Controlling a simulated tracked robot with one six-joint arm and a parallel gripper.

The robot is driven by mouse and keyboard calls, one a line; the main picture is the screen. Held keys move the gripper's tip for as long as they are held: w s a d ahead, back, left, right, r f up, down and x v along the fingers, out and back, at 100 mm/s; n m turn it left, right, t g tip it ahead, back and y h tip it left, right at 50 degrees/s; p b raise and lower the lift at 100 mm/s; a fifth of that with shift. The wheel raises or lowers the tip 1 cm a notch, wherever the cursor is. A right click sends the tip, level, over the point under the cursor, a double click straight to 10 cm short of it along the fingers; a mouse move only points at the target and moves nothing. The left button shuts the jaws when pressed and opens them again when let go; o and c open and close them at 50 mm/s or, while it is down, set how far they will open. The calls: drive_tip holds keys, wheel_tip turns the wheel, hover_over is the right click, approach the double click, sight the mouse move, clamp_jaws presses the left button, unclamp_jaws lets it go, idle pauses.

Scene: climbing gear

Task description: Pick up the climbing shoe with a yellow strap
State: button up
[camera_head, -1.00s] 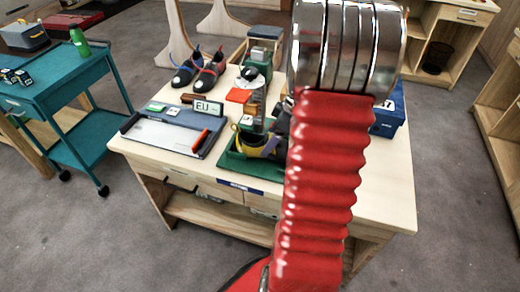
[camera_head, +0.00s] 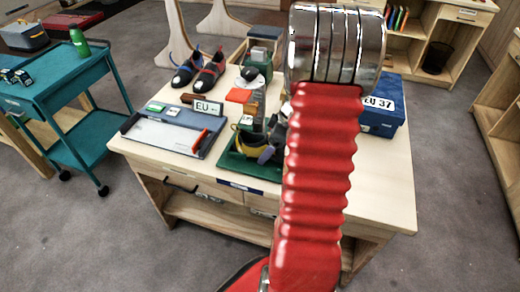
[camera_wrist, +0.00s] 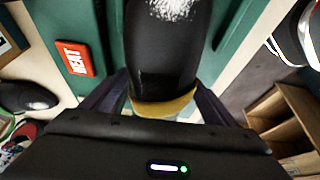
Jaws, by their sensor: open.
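The climbing shoe with a yellow strap (camera_head: 247,143) sits on a green tray (camera_head: 236,170) near the front of the workbench, partly hidden by my arm. In the wrist view, a black rounded part with white speckles and a yellow band, apparently this shoe (camera_wrist: 163,60), fills the top middle. My gripper (camera_wrist: 155,98) is open, with one dark finger on each side of the yellow band. I cannot tell whether the fingers touch it. In the head view the gripper is mostly hidden behind my arm.
A dark pair of shoes (camera_head: 198,70) stands at the back left of the workbench (camera_head: 385,190). A blue-grey measuring board (camera_head: 172,132) lies left of the tray, and a blue box (camera_head: 383,108) labelled EU 37 stands right. The bench's front right is clear.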

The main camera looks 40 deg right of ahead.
idle(0.3)
drive_tip(key=c, duration=1.2)
drive_tip(key=shift+r, duration=0.3)
drive_tip(key=c, duration=0.3)
drive_tip(key=shift+r, duration=0.3)
drive_tip(key=v, duration=0.2)
drive_tip(key=shift+r, duration=0.3)
drive_tip(key=c, duration=0.4)
drive_tip(key=s+d, duration=0.2)
drive_tip(key=s, duration=0.3)
drive_tip(key=s+d, duration=0.3)
drive_tip(key=s, duration=0.2)
drive_tip(key=s+d, duration=0.2)
drive_tip(key=s, duration=0.3)
drive_tip(key=shift+s+d, duration=0.15)
drive_tip(key=shift+s, duration=0.2)
